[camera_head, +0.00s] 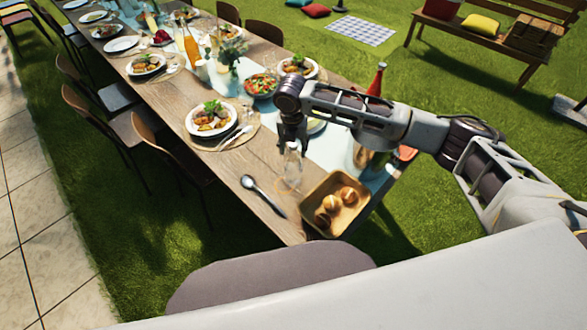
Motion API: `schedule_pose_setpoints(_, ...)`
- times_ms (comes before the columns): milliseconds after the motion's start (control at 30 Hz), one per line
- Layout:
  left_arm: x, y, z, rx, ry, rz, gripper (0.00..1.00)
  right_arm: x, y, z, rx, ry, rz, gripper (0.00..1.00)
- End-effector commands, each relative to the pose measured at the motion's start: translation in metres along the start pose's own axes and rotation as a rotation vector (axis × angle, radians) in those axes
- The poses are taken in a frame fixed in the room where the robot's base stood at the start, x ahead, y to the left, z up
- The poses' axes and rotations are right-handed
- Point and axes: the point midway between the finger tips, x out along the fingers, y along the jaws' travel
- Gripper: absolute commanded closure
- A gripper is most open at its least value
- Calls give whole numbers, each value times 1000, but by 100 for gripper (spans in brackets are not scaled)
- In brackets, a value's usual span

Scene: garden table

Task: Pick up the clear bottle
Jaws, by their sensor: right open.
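The clear bottle (292,168) stands upright on the near end of the long wooden table (262,200). My right arm reaches in from the right, and my right gripper (292,140) points down at the top of the bottle. Its fingers are open and seem to be around or just above the bottle's neck; the exact contact is too small to tell. The lower part of the bottle is visible below the fingers. My left gripper is not in view.
A tray of bread rolls (322,229) sits close to the bottle's right, and a spoon (261,194) lies to its left. A plate of food (211,118) and a salad bowl (260,84) stand beyond. A red bottle (376,80) rises behind my right arm.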

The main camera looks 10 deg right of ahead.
Motion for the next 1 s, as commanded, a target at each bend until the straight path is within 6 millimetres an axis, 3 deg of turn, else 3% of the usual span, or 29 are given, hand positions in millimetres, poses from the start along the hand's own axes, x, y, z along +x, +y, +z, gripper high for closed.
schedule_pose_setpoints(233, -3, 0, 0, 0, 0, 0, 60, 20, -1, 0, 0, 0, -1, 50)
schedule_pose_setpoints(700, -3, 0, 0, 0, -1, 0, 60, 21, 0, 0, -1, 0, -1, 50)
schedule_pose_setpoints(1000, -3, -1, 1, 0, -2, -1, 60, 21, 0, 0, -1, 0, 0, 86)
